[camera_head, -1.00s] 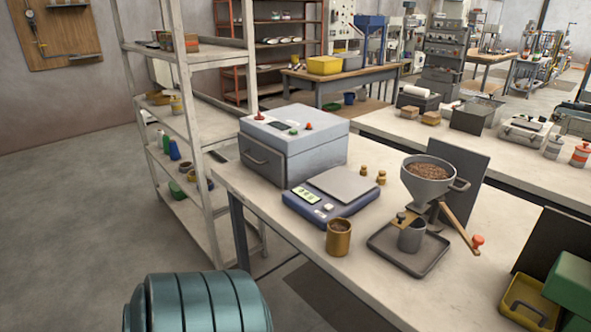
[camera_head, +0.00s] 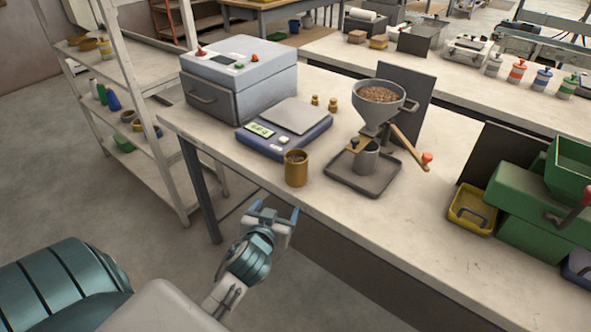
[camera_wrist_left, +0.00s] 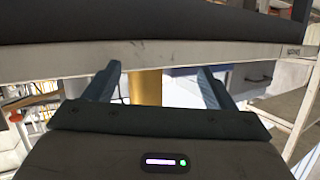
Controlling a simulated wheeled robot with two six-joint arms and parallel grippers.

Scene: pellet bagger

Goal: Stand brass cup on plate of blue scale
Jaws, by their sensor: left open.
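The brass cup (camera_head: 296,170) stands upright on the bench near its front edge, with brown showing inside its rim. The blue scale (camera_head: 260,142) is just behind and left of it. Its flat grey plate (camera_head: 296,115) is bare. My left gripper (camera_head: 275,208) is open and empty, in front of the bench edge and left of the cup, apart from it. In the left wrist view, part of a brass surface, apparently the cup (camera_wrist_left: 146,87), shows beyond and between the spread fingers. My right gripper is not in view.
A grey box machine (camera_head: 238,85) stands left of the scale, with two small brass weights (camera_head: 332,104) behind. Right of the cup are a dark tray (camera_head: 350,187) and a pellet-filled funnel (camera_head: 378,105) with a lever. A yellow tray (camera_head: 470,208) lies farther right.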

